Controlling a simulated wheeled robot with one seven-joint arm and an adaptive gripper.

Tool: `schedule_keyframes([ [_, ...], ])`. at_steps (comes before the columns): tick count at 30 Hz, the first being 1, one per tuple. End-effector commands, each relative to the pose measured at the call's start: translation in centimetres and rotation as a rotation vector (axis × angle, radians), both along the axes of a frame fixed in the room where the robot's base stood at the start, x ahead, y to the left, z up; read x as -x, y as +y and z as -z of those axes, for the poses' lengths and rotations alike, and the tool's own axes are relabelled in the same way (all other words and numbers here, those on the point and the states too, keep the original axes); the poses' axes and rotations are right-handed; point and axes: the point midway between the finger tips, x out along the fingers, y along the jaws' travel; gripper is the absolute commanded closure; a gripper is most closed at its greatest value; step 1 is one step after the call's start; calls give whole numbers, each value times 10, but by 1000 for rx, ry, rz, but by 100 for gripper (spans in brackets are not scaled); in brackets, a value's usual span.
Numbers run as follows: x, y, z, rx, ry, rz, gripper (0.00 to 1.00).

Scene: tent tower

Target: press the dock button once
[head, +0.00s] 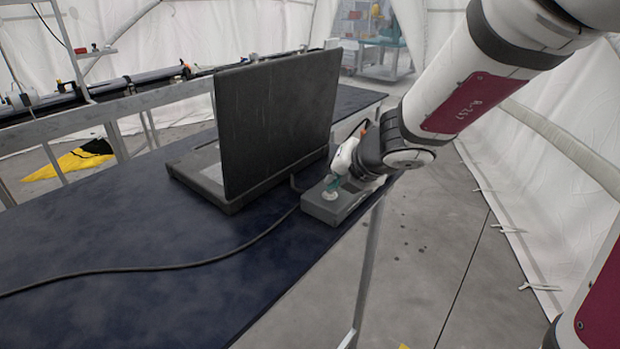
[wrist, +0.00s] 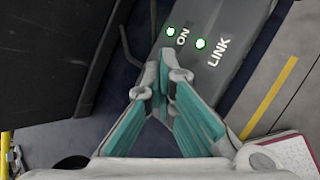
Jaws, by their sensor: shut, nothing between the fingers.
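The dock (head: 345,208) is a grey box on the dark table, just right of the open laptop (head: 280,115). In the wrist view the dock (wrist: 222,62) shows two lit green-ringed lights marked ON and LINK. A small pale round piece (head: 329,195), which looks like the button, sits on the dock's top near its left end. My gripper (head: 332,185) points down over it with teal finger pads; I cannot tell whether the tips touch it. In the wrist view my gripper (wrist: 163,76) has its fingertips together, with nothing between them, and the button is not visible there.
The laptop's upright screen stands close beside my gripper on the left. A black cable (head: 180,267) runs across the table (head: 150,300). The table's right edge is just beyond the dock, with grey floor below.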

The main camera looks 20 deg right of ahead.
Motion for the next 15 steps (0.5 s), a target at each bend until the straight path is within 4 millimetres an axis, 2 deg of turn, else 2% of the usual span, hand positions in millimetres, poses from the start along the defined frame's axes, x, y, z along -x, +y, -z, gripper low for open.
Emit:
schedule_keyframes([
  [15, 1, 0, -17, 0, 1, -1, 100],
])
